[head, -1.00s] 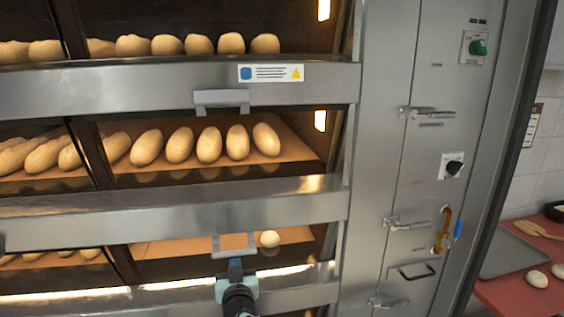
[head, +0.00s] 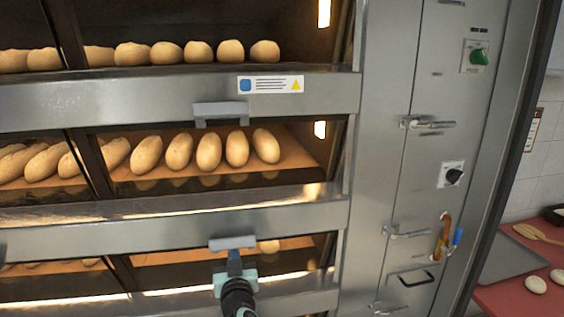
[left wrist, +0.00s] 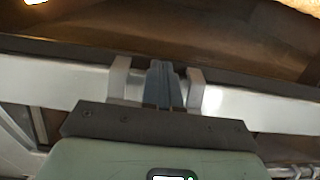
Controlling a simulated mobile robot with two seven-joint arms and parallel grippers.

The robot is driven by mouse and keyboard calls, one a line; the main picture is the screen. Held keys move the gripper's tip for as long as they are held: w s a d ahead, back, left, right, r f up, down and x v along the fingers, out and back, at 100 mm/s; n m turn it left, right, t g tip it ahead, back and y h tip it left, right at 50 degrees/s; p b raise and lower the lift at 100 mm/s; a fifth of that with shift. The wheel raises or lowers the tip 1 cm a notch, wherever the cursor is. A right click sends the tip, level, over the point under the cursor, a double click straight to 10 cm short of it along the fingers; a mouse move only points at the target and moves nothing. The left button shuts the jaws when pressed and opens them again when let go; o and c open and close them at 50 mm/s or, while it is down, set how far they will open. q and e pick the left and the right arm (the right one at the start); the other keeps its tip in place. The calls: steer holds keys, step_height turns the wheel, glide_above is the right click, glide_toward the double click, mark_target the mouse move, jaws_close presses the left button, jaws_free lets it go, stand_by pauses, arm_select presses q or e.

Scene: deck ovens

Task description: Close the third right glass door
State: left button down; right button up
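The third right glass door is low in the head view; its grey handle (head: 232,243) stands in front of a lit oven chamber. The handle partly hides a pale round loaf (head: 269,246) inside. My left gripper (head: 235,262) comes up from below, with its fingertips at the handle. In the left wrist view the gripper's fingers (left wrist: 165,85) are together between the two handle posts (left wrist: 118,78). The handle's bar is mostly hidden there, and I see no grasp on it. The door's exact angle is hard to tell. My right gripper is not in view.
Upper decks hold several loaves (head: 208,148), with another handle (head: 220,113) above. On the right is a steel panel with latches (head: 428,123) and knobs (head: 454,176). A red worktop (head: 515,300) with a tray (head: 510,255) stands beyond it.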

arm_select(q)
steer(key=s+d+f+b, duration=0.2)
steer(key=s+b, duration=0.1)
steer(key=s, duration=0.7)
steer(key=shift+f+b, duration=0.3)
steer(key=shift+f, duration=0.1)
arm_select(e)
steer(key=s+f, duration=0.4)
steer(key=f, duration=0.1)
